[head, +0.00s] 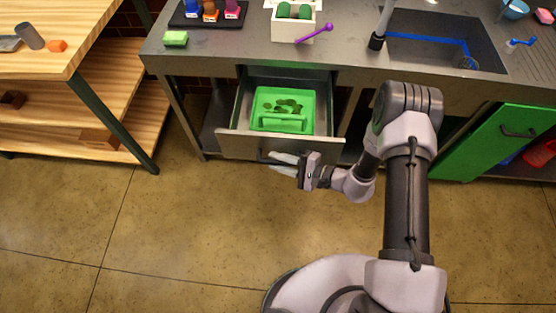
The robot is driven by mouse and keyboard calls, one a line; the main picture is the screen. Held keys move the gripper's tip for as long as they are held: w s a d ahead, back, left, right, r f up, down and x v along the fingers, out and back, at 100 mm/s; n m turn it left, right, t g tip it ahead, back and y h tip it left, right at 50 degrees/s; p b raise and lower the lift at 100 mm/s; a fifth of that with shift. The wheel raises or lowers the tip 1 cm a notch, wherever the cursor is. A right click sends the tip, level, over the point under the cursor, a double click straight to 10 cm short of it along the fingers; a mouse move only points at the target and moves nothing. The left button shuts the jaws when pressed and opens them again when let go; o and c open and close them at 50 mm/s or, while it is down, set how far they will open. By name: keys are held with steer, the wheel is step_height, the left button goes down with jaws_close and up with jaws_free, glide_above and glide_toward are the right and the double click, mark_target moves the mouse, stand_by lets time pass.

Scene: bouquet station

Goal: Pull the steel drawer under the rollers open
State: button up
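The steel drawer (243,147) under the counter is pulled out, with its front panel standing well forward of the counter edge. A green tray (309,117) with dark green pieces in it sits inside the drawer. The rollers (294,10) are green and stand in a white holder on the counter above. My gripper (271,163) is at the drawer's front panel, by a dark handle. The fingers point left at the handle; whether they close on it is too small to tell.
A green cabinet door (505,139) stands open at the right, under the sink (440,50). A wooden shelf table (75,45) stands at the left. The floor in front is clear.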

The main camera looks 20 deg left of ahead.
steer(key=shift+o, duration=0.7)
steer(key=shift+d+r, duration=0.15)
steer(key=shift+d, duration=0.2)
steer(key=p+v, duration=0.3)
steer(key=v, duration=1.3)
steer(key=shift+d+p, duration=0.3)
steer(key=shift+p, duration=0.05)
steer(key=shift+s+r, duration=0.1)
steer(key=shift+r, duration=0.05)
